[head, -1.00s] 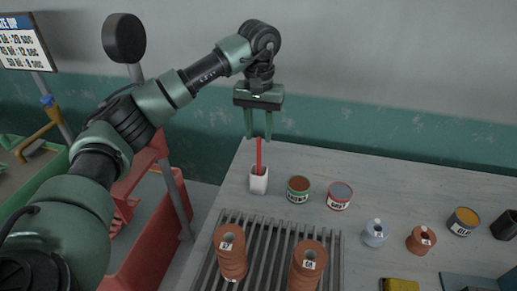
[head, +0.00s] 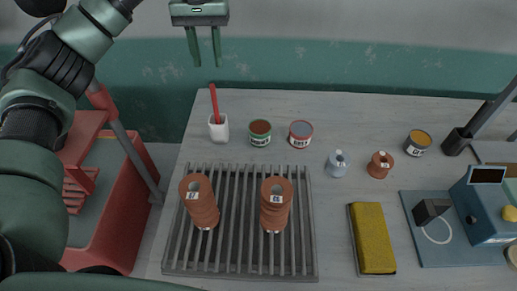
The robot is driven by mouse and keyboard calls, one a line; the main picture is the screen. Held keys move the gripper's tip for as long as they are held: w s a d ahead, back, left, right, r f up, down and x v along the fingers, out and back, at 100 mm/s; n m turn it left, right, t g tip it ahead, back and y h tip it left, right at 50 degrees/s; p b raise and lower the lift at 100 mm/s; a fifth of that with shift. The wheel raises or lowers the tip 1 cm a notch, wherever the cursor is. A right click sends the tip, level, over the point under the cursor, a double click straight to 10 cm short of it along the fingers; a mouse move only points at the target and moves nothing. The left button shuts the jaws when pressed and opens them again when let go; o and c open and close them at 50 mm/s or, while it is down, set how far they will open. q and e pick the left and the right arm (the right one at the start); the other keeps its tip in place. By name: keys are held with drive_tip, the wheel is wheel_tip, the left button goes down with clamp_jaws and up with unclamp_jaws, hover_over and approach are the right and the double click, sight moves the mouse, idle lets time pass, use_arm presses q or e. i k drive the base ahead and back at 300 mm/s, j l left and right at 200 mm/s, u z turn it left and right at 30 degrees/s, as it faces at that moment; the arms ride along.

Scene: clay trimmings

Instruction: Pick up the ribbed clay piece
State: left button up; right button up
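Two tall reddish-brown clay pieces with ribbed sides stand on a slatted grey rack (head: 240,268). The left clay piece (head: 203,207) has a small white label that seems to read 67. The right clay piece (head: 274,213) has a similar label. A shorter reddish-brown clay piece (head: 380,165), narrow at its middle, stands on the table to the right; I cannot tell whether it is ribbed. My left gripper (head: 206,60) is open and empty, high near the wall, apart from all clay pieces. My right gripper is not in view.
A white cup (head: 218,132) with a red stick, a green-labelled tin (head: 260,133) and a red-labelled tin (head: 300,134) stand behind the rack. A grey-blue piece (head: 337,164), a yellow sponge-like block (head: 373,238), an orange-topped tin (head: 418,142) and a blue device (head: 485,210) stand to the right.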

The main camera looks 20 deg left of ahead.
sight(277, 192)
drive_tip(key=z, duration=0.8)
drive_tip(key=k+l+u, duration=0.15)
drive_tip(key=k+l, duration=0.6)
drive_tip(key=i+l+u, duration=0.1)
